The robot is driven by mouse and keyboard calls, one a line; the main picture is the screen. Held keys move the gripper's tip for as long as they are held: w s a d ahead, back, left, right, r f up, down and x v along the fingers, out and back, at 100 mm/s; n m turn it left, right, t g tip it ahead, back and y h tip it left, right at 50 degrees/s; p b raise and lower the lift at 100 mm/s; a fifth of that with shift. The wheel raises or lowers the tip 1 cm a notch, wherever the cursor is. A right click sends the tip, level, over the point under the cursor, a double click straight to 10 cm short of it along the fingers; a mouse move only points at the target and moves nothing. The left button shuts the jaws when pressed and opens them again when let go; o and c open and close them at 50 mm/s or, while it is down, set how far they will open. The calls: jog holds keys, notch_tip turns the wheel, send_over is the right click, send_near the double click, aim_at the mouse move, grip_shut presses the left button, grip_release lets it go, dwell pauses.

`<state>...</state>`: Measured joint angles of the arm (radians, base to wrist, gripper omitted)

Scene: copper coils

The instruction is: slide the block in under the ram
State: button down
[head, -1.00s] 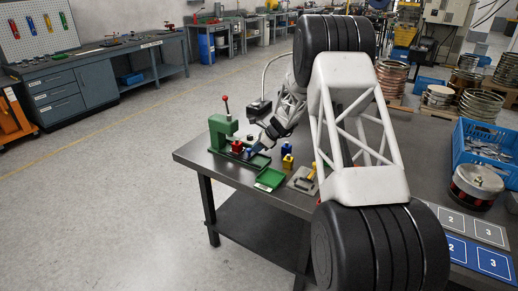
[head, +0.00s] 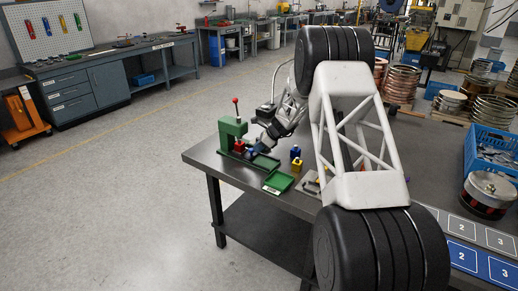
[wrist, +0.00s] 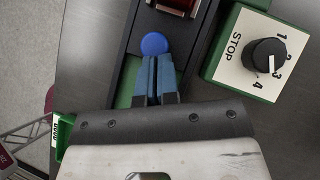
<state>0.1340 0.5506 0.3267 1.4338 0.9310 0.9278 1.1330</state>
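The green press (head: 232,133) with a red-knobbed lever stands at the table's left corner. A small red block (head: 239,147) shows low at its front; a red piece (wrist: 178,5), probably the same, is cut off at the wrist view's top edge. A round blue knob (wrist: 154,44) lies on the dark channel (wrist: 122,50) between that piece and my gripper (wrist: 157,62). My gripper's two blue fingers are together, with their tips right at the knob. I cannot tell whether they touch it. In the head view my gripper (head: 256,150) is low beside the press. The ram's underside is hidden.
A green box with a STOP dial (wrist: 250,55) stands close right of the fingers. A green tray (head: 278,183), a yellow block (head: 296,165) and a blue piece (head: 295,152) are nearby on the table (head: 235,174). My arm hides much of the table's middle.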

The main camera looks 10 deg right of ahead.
jog(key=shift+a+f, duration=0.1)
jog(key=shift+a, duration=0.05)
jog(key=shift+s+d, duration=0.2)
jog(key=shift+d, duration=0.35)
jog(key=d, duration=0.2)
jog(key=s+d+r, duration=0.1)
jog(key=shift+d, duration=0.15)
jog(key=v, duration=0.9)
jog(key=shift+r, duration=0.3)
jog(key=shift+d, duration=0.15)
